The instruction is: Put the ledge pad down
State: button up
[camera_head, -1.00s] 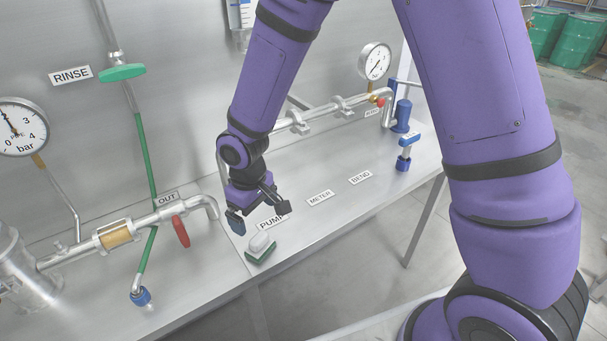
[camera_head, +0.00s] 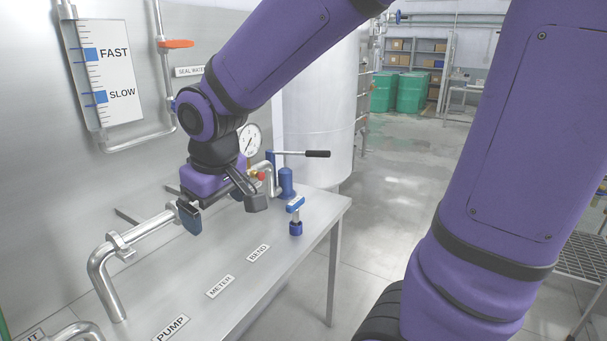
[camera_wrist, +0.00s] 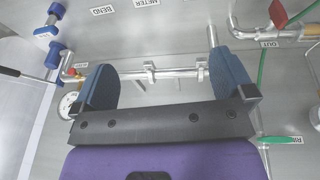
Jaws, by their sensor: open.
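My gripper (camera_head: 222,211) is open above the steel ledge (camera_head: 275,265), in front of the pipe along the wall. In the wrist view its two blue fingers (camera_wrist: 165,78) stand wide apart with nothing between them. The ledge pad does not show in either current view. The PUMP label (camera_head: 171,328), near which a green-and-white pad lay earlier, is at the bottom edge of the head view.
A gauge (camera_head: 250,140) is behind my gripper. The ledge around the METER (camera_head: 220,286) and BEND (camera_head: 258,253) labels is clear.

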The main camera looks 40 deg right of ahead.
jog(key=s+d+r+m+t, duration=0.1)
jog(key=s+d+r, duration=0.3)
jog(key=s, duration=0.2)
jog(key=s+d+r+m+t, duration=0.1)
jog(key=s+d+r+m, duration=0.1)
jog(key=s, duration=0.5)
jog(key=shift+s+d+r, duration=0.3)
jog(key=shift+d+r, duration=0.6)
jog(key=shift+d, duration=0.05)
jog(key=shift+w, duration=0.1)
